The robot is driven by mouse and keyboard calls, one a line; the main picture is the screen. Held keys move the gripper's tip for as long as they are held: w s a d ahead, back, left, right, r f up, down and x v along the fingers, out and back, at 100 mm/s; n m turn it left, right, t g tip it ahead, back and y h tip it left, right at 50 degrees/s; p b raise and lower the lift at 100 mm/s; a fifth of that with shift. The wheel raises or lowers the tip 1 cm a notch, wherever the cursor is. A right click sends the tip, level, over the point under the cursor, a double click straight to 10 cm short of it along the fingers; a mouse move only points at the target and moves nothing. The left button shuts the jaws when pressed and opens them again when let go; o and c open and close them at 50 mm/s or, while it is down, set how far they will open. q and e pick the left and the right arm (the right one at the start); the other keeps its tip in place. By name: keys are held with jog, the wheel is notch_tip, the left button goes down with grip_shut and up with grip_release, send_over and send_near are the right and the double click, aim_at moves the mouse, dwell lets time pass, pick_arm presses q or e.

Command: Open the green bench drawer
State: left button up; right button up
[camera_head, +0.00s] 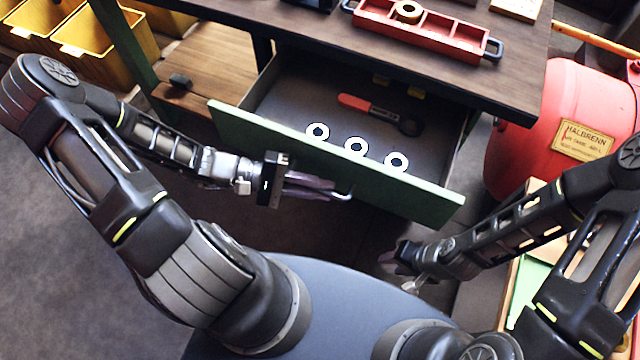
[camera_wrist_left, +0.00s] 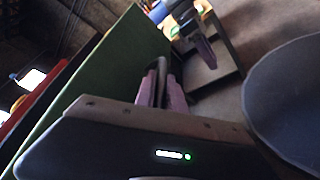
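The green bench drawer (camera_head: 420,197) is pulled well out from under the bench, and its inside shows in the head view. Its green front also fills the left of the left wrist view (camera_wrist_left: 105,75). My left gripper (camera_head: 325,190) is at the outer face of the front. In the left wrist view, its fingers (camera_wrist_left: 161,90) stand close on either side of the dark bar handle (camera_wrist_left: 160,66). The handle's end (camera_head: 343,195) shows past the fingertips in the head view. My right gripper (camera_head: 400,257) hangs below the drawer's right end, away from it; its finger gap is unclear.
A red-handled tool (camera_head: 368,104) lies in the drawer, and three white rings (camera_head: 356,146) show along its front. A red tray (camera_head: 425,30) stands on the bench top (camera_head: 310,38). A red tank (camera_head: 525,150) is close on the right; yellow bins (camera_head: 90,40) stand back left.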

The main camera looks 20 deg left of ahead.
pick_arm(q)
jog(key=o, duration=0.4)
jog(key=shift+c, duration=0.2)
jog(key=v, duration=0.7)
jog(key=shift+a, duration=0.4)
jog(key=shift+s+r, duration=0.1)
